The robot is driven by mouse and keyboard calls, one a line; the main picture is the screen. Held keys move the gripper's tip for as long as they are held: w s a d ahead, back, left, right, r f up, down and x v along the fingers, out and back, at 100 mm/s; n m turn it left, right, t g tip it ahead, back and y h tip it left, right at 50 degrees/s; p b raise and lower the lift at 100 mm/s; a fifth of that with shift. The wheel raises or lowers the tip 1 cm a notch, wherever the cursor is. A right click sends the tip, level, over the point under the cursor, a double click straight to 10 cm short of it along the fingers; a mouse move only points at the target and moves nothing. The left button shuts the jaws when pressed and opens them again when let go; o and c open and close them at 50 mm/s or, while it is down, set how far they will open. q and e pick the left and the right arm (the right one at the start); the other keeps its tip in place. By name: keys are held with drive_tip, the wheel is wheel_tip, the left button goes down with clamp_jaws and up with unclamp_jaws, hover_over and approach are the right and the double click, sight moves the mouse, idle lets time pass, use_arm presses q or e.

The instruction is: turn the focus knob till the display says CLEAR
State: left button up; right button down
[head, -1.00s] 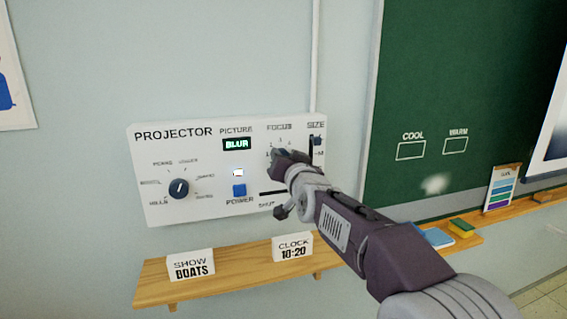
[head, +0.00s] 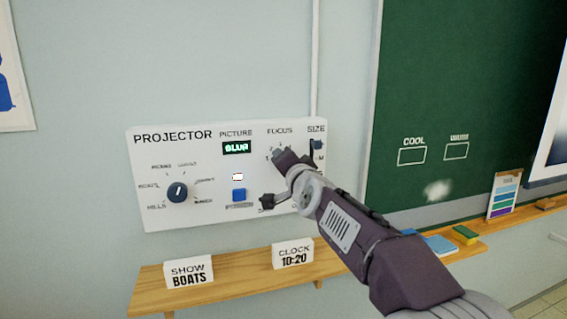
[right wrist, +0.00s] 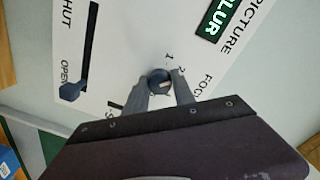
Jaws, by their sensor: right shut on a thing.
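The white projector panel (head: 210,214) is on the wall. Its small dark PICTURE display (head: 237,147) reads BLUR in green. The display also shows at the top of the right wrist view (right wrist: 222,20). My right gripper (head: 280,156) covers the focus knob under the FOCUS label in the head view. In the right wrist view the round dark focus knob (right wrist: 160,80) sits between the two grey fingers, which are shut on it. Digits 1 and 2 show beside it; the rest of its scale is hidden. My left gripper is in neither view.
The panel also has a dark picture dial (head: 177,192), a blue POWER button (head: 239,195) and a SIZE slider (head: 317,145). A SHUT–OPEN slider knob (right wrist: 72,91) is near OPEN. A wooden shelf (head: 226,270) below holds two signs. The chalkboard (head: 460,80) is to the right.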

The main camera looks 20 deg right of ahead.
idle(0.3)
drive_tip(key=c, duration=1.1)
unclamp_jaws()
drive_tip(key=shift+o, duration=0.2)
drive_tip(key=s, duration=0.9)
drive_tip(key=shift+d+r, duration=0.1)
drive_tip(key=shift+r, duration=0.05)
